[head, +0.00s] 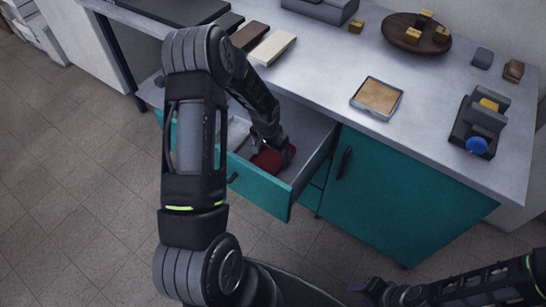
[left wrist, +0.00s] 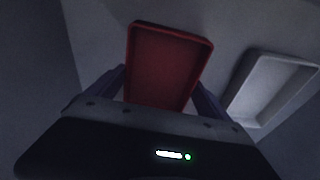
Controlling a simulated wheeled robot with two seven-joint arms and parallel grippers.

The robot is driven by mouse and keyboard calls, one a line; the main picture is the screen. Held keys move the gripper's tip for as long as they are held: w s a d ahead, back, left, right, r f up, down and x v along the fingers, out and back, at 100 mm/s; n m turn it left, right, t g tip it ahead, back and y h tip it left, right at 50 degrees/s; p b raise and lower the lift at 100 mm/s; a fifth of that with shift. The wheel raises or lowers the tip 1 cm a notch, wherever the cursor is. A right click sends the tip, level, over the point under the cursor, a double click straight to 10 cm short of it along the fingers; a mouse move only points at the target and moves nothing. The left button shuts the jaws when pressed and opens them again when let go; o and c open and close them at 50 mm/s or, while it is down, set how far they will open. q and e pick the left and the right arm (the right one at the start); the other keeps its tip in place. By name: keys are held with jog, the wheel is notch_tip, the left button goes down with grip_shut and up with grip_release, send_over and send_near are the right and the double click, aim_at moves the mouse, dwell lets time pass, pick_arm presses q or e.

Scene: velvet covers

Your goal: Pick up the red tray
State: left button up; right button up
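The red tray (head: 267,161) lies in the open drawer, partly hidden by my left gripper in the head view. In the left wrist view the red tray (left wrist: 168,62) is a shallow rectangle with a raised rim. My left gripper (head: 276,150) reaches down into the drawer. In the left wrist view its fingers stand apart on both sides of the near part of the tray, close to its edges. Whether they touch it is hard to see.
A white tray (left wrist: 279,81) lies right of the red one in the left wrist view. The teal drawer (head: 262,190) has walls close around my gripper. On the counter above are a small tray (head: 378,97), a round brown board (head: 416,35) and a cream block (head: 273,47).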

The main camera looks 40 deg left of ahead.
aim_at(273, 159)
pick_arm(q)
jog(key=c, duration=0.6)
notch_tip(273, 159, up, 10)
dwell(0.4)
dwell(0.5)
